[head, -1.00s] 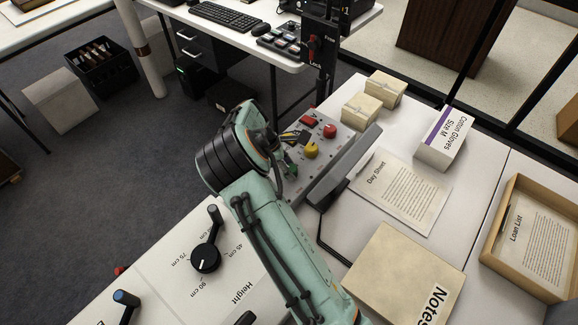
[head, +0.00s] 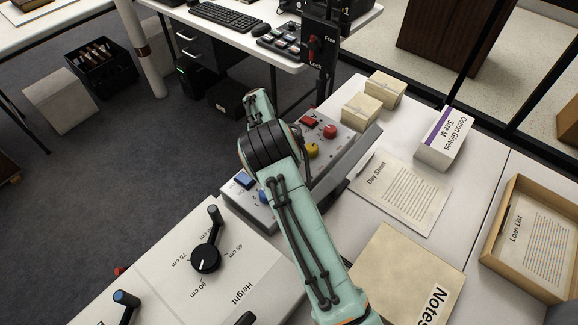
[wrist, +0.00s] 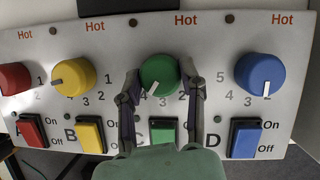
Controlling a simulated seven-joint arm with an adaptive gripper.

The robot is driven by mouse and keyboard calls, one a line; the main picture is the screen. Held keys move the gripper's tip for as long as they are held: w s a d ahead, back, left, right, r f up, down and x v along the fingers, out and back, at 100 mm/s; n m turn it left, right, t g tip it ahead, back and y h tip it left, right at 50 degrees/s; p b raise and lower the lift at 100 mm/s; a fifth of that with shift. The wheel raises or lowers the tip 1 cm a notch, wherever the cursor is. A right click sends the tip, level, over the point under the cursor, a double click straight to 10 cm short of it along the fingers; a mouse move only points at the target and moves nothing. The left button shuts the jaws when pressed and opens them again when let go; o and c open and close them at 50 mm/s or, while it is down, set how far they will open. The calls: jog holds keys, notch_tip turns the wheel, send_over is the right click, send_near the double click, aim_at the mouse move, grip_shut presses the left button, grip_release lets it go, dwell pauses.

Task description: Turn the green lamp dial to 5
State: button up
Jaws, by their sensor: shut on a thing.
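In the wrist view the green dial (wrist: 158,72) is third from the left on a grey panel (wrist: 150,30), above a green rocker switch (wrist: 163,131). My gripper (wrist: 160,74) is shut on the green dial, one finger on each side. The dial's white mark points down and slightly left, between the 3 and the 4 side. My left finger covers part of the number ring, and no 5 shows for this dial. In the head view my arm hides the green dial and the fingertips.
A yellow dial (wrist: 73,76) and a blue dial (wrist: 260,73) flank the green one, with a red dial (wrist: 15,78) farther left. Rocker switches sit below. In the head view, the Day Sheet (head: 400,190) and Notes box (head: 400,275) lie right of the panel.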

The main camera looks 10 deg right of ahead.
jog(key=m+g+y, duration=0.1)
jog(key=m, duration=0.3)
jog(key=shift+d+f+m, duration=0.1)
jog(key=shift+m, duration=0.2)
jog(key=shift+m+g+y, duration=0.6)
jog(key=shift+m+y, duration=0.3)
jog(key=shift+m, duration=1.4)
jog(key=o, duration=1.2)
jog(key=shift+c, duration=0.2)
jog(key=shift+w, duration=0.1)
jog(key=v, duration=0.6)
jog(key=shift+v, duration=0.75)
